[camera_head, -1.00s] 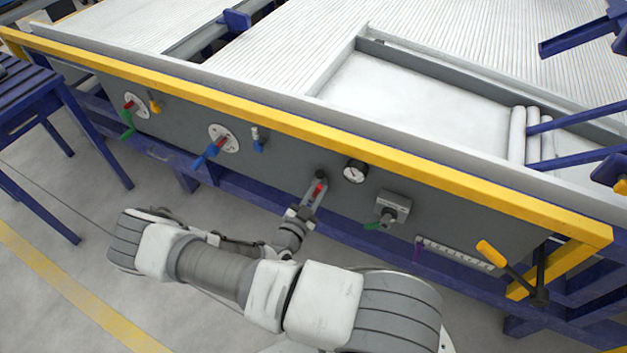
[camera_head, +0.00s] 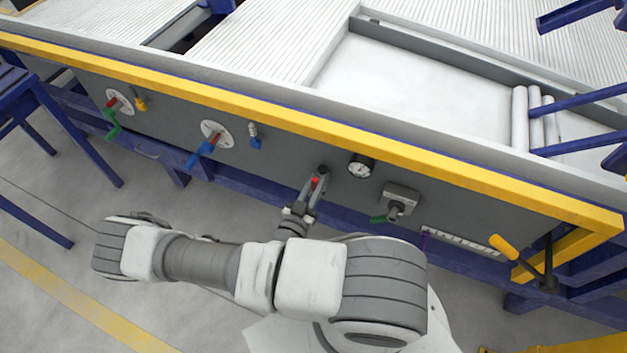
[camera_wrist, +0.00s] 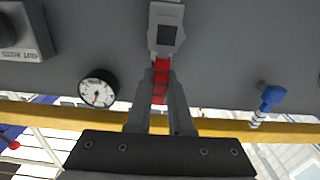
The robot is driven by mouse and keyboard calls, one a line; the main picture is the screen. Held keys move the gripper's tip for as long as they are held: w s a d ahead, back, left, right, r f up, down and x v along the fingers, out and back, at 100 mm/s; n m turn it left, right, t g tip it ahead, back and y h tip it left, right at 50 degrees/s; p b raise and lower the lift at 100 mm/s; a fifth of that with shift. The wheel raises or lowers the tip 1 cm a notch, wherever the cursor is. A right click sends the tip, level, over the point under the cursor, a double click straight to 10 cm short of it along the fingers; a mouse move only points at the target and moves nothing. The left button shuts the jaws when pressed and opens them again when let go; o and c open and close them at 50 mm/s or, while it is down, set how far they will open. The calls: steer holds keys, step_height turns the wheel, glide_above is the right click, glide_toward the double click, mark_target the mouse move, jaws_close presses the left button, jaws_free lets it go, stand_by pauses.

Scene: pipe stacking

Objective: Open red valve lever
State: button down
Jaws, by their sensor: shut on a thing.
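The red valve lever (camera_head: 315,181) is on the grey panel, left of the round gauge. In the wrist view the red lever (camera_wrist: 160,84) runs down from a grey valve body (camera_wrist: 166,30) and lies between my two fingers. My gripper (camera_head: 309,187) is at the panel with its fingers closed around the lever. In the wrist view my gripper (camera_wrist: 161,78) has a finger on each side of the red part. The fingers hide part of the lever.
Further left are valves with blue (camera_head: 202,152) and green (camera_head: 112,125) handles. A yellow rail (camera_head: 290,118) runs above the panel.

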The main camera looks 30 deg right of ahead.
stand_by(0.3)
steer(key=c, duration=0.8)
jaws_free()
